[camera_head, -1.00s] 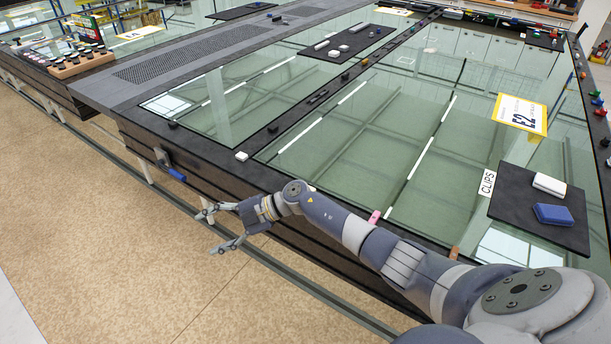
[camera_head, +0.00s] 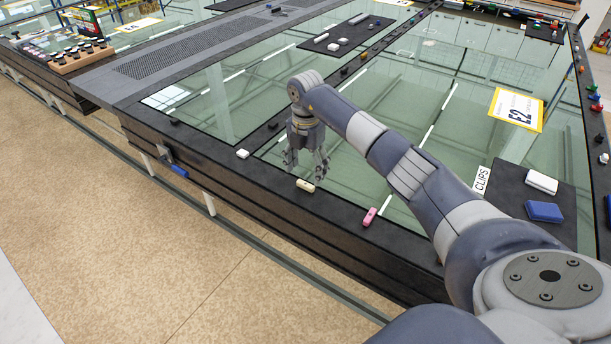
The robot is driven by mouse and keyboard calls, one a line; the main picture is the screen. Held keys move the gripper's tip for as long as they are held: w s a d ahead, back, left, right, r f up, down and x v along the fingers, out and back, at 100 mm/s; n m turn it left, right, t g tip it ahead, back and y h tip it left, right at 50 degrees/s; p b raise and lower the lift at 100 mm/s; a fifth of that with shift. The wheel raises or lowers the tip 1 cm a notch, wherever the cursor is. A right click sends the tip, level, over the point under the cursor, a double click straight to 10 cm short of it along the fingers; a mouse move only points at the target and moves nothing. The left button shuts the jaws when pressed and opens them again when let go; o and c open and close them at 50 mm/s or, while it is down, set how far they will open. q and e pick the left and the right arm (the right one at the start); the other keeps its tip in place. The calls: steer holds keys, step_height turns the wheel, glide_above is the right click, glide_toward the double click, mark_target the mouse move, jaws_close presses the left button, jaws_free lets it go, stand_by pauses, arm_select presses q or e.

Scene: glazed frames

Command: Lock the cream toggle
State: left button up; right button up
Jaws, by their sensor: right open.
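The cream toggle (camera_head: 306,185) is a small pale piece on the dark near edge of the glazed frame, in the middle of the head view. My right gripper (camera_head: 304,175) points down just above and behind it, its fingers open. Nothing shows between the fingers, and they look apart from the toggle, though the exact gap is hard to judge. Whether the toggle is locked cannot be told from here. My left gripper is not in view.
A pink toggle (camera_head: 370,217) sits to the right on the same edge, and a white one (camera_head: 242,154) to the left. A blue-handled clamp (camera_head: 175,168) hangs on the frame's side. A dark mat (camera_head: 510,190) holds a white block (camera_head: 541,182) and a blue block (camera_head: 544,211).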

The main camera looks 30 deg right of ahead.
mark_target(306, 183)
steer(key=shift+f+p, duration=0.45)
steer(key=shift+f, duration=1.85)
steer(key=shift+c, duration=0.3)
steer(key=c, duration=1)
